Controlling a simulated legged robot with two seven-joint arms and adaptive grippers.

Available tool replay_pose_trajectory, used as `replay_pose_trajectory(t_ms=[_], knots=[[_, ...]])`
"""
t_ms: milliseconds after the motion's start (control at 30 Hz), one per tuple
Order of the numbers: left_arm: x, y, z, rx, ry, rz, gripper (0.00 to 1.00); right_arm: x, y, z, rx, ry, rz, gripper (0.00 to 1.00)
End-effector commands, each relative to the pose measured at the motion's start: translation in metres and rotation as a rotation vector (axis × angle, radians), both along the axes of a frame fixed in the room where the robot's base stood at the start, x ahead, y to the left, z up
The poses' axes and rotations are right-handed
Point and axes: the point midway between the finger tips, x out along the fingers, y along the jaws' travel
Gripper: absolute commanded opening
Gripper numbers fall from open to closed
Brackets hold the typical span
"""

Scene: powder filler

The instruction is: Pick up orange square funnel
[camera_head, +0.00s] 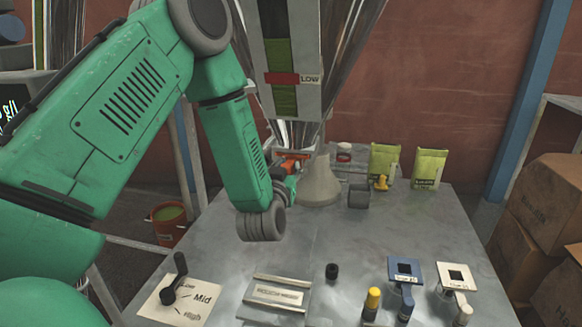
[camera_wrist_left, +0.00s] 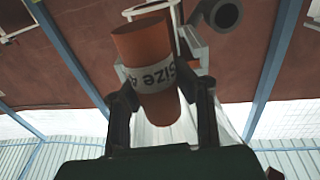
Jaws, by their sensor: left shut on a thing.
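The orange square funnel (camera_head: 291,159) is at the back of the table, under the outlet of the powder filler. In the left wrist view its orange tube (camera_wrist_left: 147,42) carries a pale "Size 4" label and stands tilted between my fingers. My left gripper (camera_wrist_left: 163,108) is shut on it. In the head view the left gripper (camera_head: 287,181) is small and partly hidden by my green arm. The funnel's lower and far sides are hidden. My right gripper is not in view.
The powder filler (camera_head: 290,55) rises above the table (camera_head: 330,245). A blue square funnel (camera_head: 405,270) and a white one (camera_head: 454,276) stand at front right. A lever panel (camera_head: 195,300) is at front left. Green bags (camera_head: 429,168) stand at back right. The middle is mostly clear.

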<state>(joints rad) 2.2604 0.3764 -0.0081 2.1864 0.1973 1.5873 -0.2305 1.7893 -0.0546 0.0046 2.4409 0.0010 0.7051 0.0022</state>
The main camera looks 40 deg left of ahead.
Motion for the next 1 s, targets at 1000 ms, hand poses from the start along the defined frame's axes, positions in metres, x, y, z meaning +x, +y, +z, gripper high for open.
replay_pose_trajectory(t_ms=[1000], knots=[[-0.137, -0.077, 0.002, 0.003, 0.010, -0.007, 0.00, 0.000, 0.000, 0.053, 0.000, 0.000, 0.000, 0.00]])
